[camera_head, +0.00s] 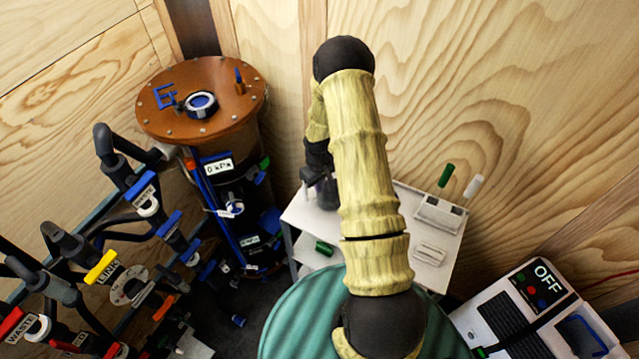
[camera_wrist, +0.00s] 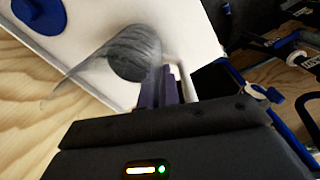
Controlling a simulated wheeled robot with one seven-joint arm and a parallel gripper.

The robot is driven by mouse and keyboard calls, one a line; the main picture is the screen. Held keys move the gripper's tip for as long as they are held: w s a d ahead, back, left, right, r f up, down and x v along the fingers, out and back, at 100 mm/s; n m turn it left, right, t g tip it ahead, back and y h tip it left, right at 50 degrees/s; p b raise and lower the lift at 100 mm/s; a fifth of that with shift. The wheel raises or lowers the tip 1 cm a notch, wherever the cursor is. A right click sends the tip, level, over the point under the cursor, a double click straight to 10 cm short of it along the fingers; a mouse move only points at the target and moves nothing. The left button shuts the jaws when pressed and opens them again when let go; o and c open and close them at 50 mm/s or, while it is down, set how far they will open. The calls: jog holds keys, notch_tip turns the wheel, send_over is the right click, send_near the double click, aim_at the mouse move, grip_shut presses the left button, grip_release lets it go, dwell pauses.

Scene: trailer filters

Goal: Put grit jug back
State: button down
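The grit jug is a clear vessel with grey grit (camera_wrist: 135,52) in it, close beyond my fingertips in the wrist view. It overlaps a white surface there, and I cannot tell whether it touches it. My gripper (camera_wrist: 167,82) has its two purple-grey fingers close together at the jug's near side. They appear shut on the jug, though the exact grip is hidden. In the head view my gripper (camera_head: 318,158) points down over the white table (camera_head: 432,245), with a dark shape, likely the jug (camera_head: 326,192), beneath it. My arm hides part of that table.
A brown-lidded filter tank (camera_head: 205,95) stands left of the table, with valved pipes (camera_head: 110,265) further left. A green drum (camera_head: 295,315) is in front. A box marked OFF (camera_head: 535,310) is at right. A blue object (camera_wrist: 38,14) lies on the white surface.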

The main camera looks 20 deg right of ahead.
jog(key=shift+f, duration=0.15)
jog(key=c, duration=1.6)
grip_release()
notch_tip(320, 180, up, 12)
jog(key=b, duration=0.4)
jog(key=shift+f, duration=0.15)
jog(key=shift+a+r, duration=0.1)
jog(key=shift+r, duration=0.25)
